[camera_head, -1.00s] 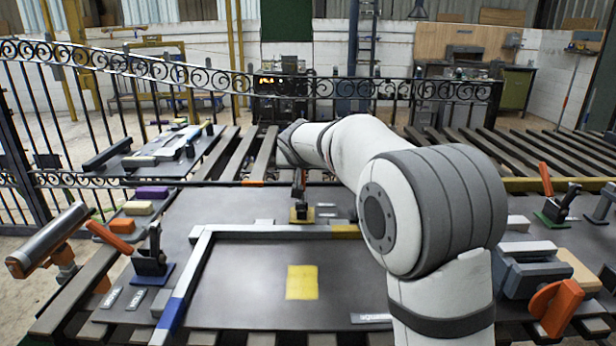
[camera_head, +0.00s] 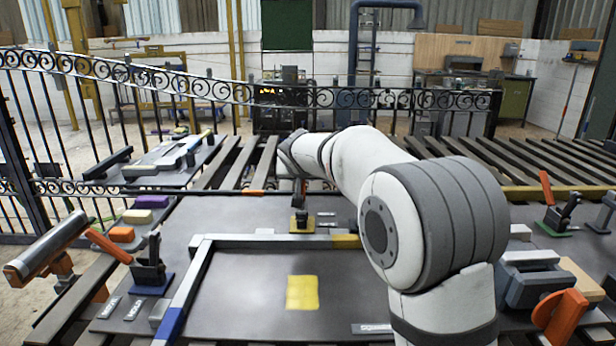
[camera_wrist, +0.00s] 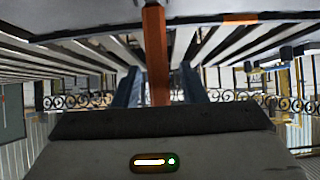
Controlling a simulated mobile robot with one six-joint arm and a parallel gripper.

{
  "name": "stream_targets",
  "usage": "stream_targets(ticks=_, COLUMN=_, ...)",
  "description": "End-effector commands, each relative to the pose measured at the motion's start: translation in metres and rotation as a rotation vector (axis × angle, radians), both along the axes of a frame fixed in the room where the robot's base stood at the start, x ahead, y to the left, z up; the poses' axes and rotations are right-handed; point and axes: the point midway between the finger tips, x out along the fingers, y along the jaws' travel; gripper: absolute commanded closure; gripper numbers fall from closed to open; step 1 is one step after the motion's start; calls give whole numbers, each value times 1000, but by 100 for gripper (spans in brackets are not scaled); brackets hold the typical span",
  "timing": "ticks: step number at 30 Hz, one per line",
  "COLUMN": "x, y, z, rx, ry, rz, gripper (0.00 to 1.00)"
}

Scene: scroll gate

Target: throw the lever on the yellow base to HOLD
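The yellow base (camera_head: 302,229) lies toward the back of the dark bench plate, and a dark lever housing stands on it. Its orange lever handle (camera_head: 304,186) rises nearly upright, partly hidden by the end of my arm. Two small label plates (camera_head: 326,219) lie just right of the base, too small to read. In the wrist view the orange handle (camera_wrist: 156,55) stands between the two blue-grey fingers of my gripper (camera_wrist: 161,78). A gap shows beside the handle, clearest on the right, so the gripper looks open around it.
A similar orange lever on a blue base (camera_head: 150,282) stands front left, and one on a green base (camera_head: 553,230) at the right. A raised grey frame (camera_head: 275,237) and a yellow square (camera_head: 302,292) are in front of the yellow base. A scrolled iron gate (camera_head: 220,90) stands behind.

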Motion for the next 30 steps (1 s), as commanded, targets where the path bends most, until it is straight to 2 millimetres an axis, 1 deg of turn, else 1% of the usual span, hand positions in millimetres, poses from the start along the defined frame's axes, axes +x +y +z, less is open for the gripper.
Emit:
stream_targets(ticks=2, x=-2, y=0, z=2, rx=0, ry=-1, rz=0, gripper=62)
stream_targets(ticks=5, x=-11, y=0, z=10, rx=1, ry=-3, rz=1, gripper=62)
stream_targets(ticks=12, x=-44, y=0, z=34, rx=1, ry=-2, rz=0, gripper=62)
stream_targets(ticks=16, x=-57, y=0, z=43, rx=1, ry=-1, rz=1, gripper=62)
stream_targets(ticks=20, x=-62, y=0, z=46, rx=0, ry=0, rz=0, gripper=62)
stream_targets(ticks=26, x=-62, y=0, z=47, rx=0, ry=1, rz=0, gripper=62)
stream_targets(ticks=27, x=-62, y=0, z=47, rx=0, ry=1, rz=0, gripper=63)
stream_targets(ticks=30, x=-62, y=0, z=47, rx=0, ry=1, rz=0, gripper=71)
